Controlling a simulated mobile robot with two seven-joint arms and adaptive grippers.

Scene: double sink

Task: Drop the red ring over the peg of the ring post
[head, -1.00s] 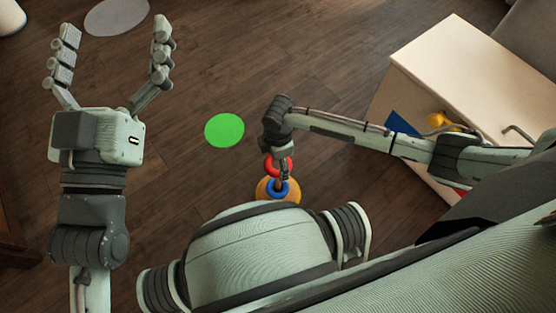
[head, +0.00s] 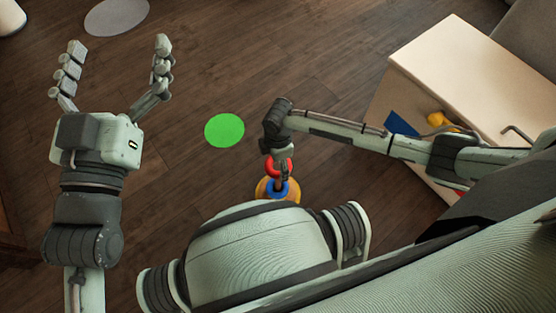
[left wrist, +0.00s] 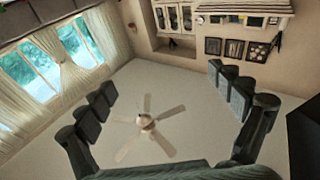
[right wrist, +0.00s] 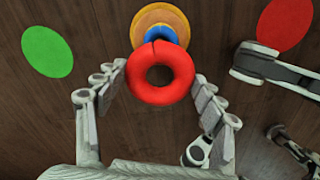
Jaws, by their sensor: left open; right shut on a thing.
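The red ring (right wrist: 161,96) is between the fingers of my right gripper (right wrist: 160,72), which is shut on it. In the head view, the red ring (head: 286,165) shows just above the blue ring, with my right gripper (head: 280,166) partly covering it. The ring post (head: 264,189) has a round orange-yellow base and a blue ring (head: 280,188) on it. In the right wrist view, the post base (right wrist: 150,14) lies beyond the red ring, with the blue ring (right wrist: 165,35) partly hidden. I cannot make out the peg tip clearly. My left gripper (head: 119,45) is open, empty and raised.
A green disc (head: 224,130) lies on the wooden floor. A grey disc (head: 116,16) lies further back, and a red disc (right wrist: 285,24) shows in the right wrist view. A pale cabinet (head: 470,70) stands at the right, beyond my right arm. The floor between is clear.

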